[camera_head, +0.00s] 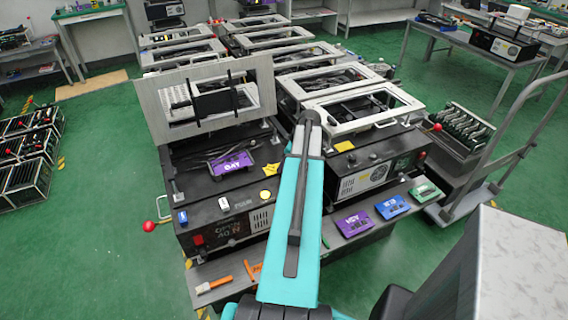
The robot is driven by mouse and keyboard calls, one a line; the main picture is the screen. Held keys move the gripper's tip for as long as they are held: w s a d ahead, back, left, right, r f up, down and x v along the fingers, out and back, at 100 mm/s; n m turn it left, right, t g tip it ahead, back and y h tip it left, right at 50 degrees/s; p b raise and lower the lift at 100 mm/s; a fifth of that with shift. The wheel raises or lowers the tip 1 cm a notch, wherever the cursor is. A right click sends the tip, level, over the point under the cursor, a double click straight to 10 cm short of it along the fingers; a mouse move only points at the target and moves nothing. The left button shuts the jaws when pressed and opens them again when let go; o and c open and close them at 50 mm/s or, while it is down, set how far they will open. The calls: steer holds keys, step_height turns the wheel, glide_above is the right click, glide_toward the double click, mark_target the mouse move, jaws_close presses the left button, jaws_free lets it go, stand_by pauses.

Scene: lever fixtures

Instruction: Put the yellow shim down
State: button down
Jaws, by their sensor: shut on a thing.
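My gripper is not visible; my own teal arm link rises through the middle of the view and hides what lies behind it. I cannot make out the yellow shim for certain. A small yellow piece (271,169) lies on the dark top of the near left lever fixture (220,203), just left of my arm. It is too small to tell whether it is a shim or a label. A purple block (231,163) sits on the same fixture. Its metal frame lid (155,108) stands raised behind.
Another fixture with a white frame (364,104) stands right of my arm. Purple (357,223), blue (392,206) and green (424,192) blocks lie along the front ledge. An orange-handled tool (214,285) lies at front left.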

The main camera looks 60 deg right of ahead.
steer(key=c, duration=1.6)
jaws_free()
steer(key=shift+f, duration=0.1)
steer(key=shift+r, duration=0.2)
steer(key=shift+b+v, duration=1.65)
steer(key=shift+v, duration=4.3)
steer(key=shift+r, duration=0.1)
